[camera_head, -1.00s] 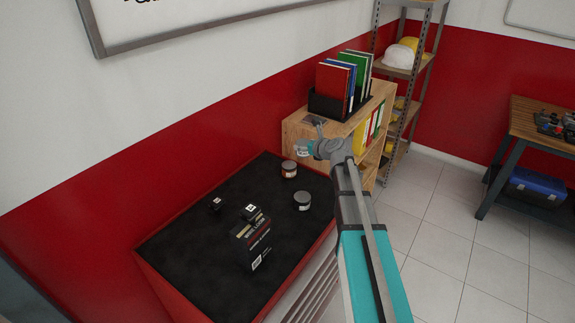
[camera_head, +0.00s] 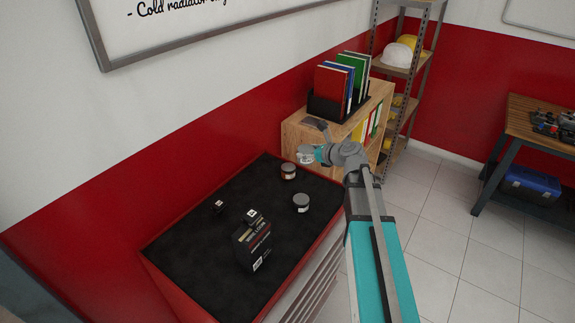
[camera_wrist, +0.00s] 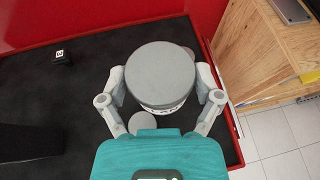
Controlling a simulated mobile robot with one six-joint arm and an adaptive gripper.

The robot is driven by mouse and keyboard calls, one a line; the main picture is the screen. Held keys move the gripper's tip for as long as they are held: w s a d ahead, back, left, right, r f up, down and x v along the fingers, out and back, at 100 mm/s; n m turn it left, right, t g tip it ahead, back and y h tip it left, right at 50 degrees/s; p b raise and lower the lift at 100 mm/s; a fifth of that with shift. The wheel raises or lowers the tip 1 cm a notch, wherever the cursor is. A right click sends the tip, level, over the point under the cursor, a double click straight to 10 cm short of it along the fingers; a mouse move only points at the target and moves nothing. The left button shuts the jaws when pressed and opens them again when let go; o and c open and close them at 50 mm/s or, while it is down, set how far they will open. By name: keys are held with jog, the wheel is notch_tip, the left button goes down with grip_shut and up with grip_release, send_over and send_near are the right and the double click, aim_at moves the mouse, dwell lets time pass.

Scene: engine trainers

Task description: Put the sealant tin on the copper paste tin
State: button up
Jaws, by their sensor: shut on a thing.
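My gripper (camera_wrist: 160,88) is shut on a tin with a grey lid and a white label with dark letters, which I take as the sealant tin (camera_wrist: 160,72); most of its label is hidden. In the head view my gripper (camera_head: 309,153) holds this pale tin (camera_head: 304,157) above the far end of the black-topped bench. The copper paste tin (camera_head: 288,171), with a coppery brown label and grey lid, stands upright on the bench below the gripper. In the wrist view it is mostly hidden behind the held tin.
Another grey-lidded tin (camera_head: 301,202) stands nearby on the bench (camera_head: 200,270); its lid (camera_wrist: 140,122) shows beside my gripper. A dark box (camera_head: 254,246) and small black boxes (camera_head: 218,207) stand further left. A wooden shelf (camera_head: 295,133) with binders adjoins the far end.

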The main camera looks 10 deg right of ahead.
jog(key=w+a+f+b, duration=0.2)
jog(key=w+f+b, duration=0.2)
jog(key=w, duration=0.5)
jog(key=b, duration=0.5)
send_over(290, 168)
jog(key=f, duration=0.5)
jog(key=shift+s+f, duration=0.1)
jog(key=shift+s, duration=0.15)
jog(key=shift+w+f+b, duration=0.35)
jog(key=shift+f+b, duration=0.15)
jog(key=shift+b, duration=0.1)
jog(key=shift+f+b, duration=1.45)
jog(key=shift+f, duration=0.15)
